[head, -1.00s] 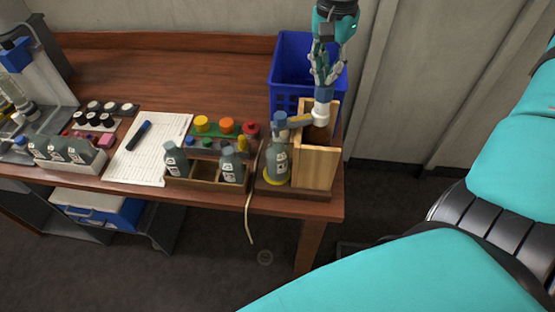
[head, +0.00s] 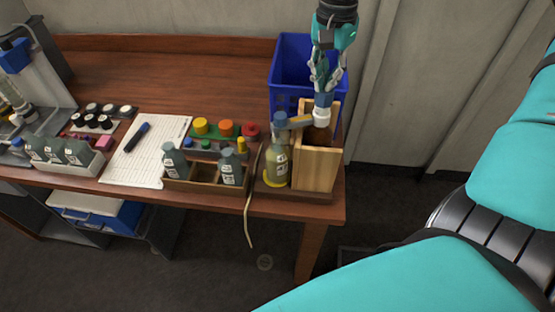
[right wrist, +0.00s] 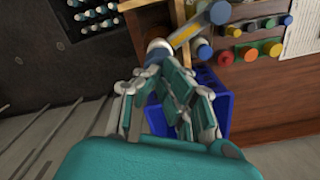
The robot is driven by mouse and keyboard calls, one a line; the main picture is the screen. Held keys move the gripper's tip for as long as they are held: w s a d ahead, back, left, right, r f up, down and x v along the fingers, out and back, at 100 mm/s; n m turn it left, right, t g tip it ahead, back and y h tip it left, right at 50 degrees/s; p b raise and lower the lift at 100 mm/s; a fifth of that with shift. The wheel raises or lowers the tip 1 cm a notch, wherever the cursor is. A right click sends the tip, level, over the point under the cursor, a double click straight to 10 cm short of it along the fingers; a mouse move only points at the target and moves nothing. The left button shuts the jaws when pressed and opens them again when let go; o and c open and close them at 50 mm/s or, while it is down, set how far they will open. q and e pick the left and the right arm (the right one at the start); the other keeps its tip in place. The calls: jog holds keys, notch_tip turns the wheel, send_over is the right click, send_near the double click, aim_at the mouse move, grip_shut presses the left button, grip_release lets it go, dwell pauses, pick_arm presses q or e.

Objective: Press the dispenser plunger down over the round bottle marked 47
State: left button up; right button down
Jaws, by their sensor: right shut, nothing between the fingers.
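The dispenser is a wooden housing (head: 317,168) at the right end of the table, with a brown bottle inside. Its white plunger (head: 321,117) has a spout arm (head: 300,122) running left to a blue nozzle (head: 280,121). The round bottle (head: 278,163) stands upright on a yellow disc under the nozzle; its label is too small to read. My right gripper (head: 323,98) is shut and empty, pointing down with its fingertips at the plunger top. The right wrist view shows the fingertips by the plunger (right wrist: 158,45), largely covering it. My left gripper is not in view.
A blue crate (head: 290,62) stands behind the dispenser. To its left are a wooden rack (head: 204,187) with bottles, colored caps, a paper sheet (head: 148,150) with a marker, and a cable (head: 249,205) over the table edge. The table's back left is clear.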

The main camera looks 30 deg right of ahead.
jog(key=shift+f, duration=0.1)
dwell(0.3)
jog(key=shift+r+p, duration=2.2)
jog(key=shift+r, duration=1.35)
jog(key=shift+s+f, duration=0.1)
jog(key=shift+f, duration=0.05)
